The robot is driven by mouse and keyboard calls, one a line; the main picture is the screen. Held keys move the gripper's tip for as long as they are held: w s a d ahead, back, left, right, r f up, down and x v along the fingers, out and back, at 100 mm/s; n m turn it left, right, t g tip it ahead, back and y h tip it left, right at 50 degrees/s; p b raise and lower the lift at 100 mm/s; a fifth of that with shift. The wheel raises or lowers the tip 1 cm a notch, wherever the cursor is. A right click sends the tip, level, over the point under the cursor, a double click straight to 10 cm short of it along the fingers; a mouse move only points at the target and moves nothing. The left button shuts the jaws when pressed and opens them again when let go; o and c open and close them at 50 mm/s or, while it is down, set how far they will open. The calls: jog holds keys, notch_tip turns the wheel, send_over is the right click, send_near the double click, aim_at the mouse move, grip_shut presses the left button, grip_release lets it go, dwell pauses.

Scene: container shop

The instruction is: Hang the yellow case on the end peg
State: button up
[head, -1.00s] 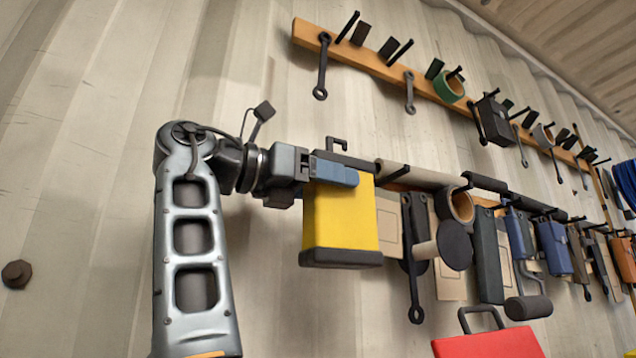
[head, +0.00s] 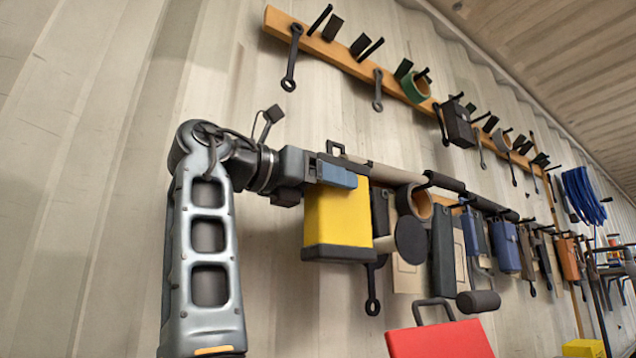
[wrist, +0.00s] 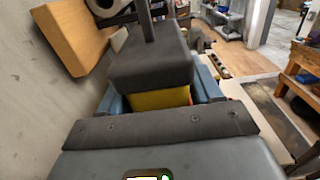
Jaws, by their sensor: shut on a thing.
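The yellow case (head: 337,215) is a boxy yellow body with dark caps at top and bottom and a small dark loop (head: 335,149) on top. My gripper (head: 338,174) is shut on its upper part and holds it roughly upright before the wall. In the wrist view, the blue fingers of my gripper (wrist: 160,92) flank the case's yellow body (wrist: 159,99), below its dark cap (wrist: 150,62). The end peg cannot be made out clearly; the case hides part of the lower rail.
A roll (head: 415,203), a dark case (head: 449,250) and a blue case (head: 504,247) hang close to the right. An upper wooden rail (head: 350,63) carries pegs and wrenches. A red case (head: 440,341) stands low in front. The wall left of my arm is bare.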

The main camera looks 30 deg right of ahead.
jog(key=d+f, duration=0.1)
jog(key=d, duration=0.5)
jog(key=shift+d, duration=0.25)
dwell(0.4)
jog(key=o, duration=1.5)
jog(key=shift+f, duration=0.1)
jog(key=shift+a, duration=0.1)
jog(key=a+b, duration=0.2)
jog(key=a, duration=0.5)
jog(key=shift+a, duration=0.3)
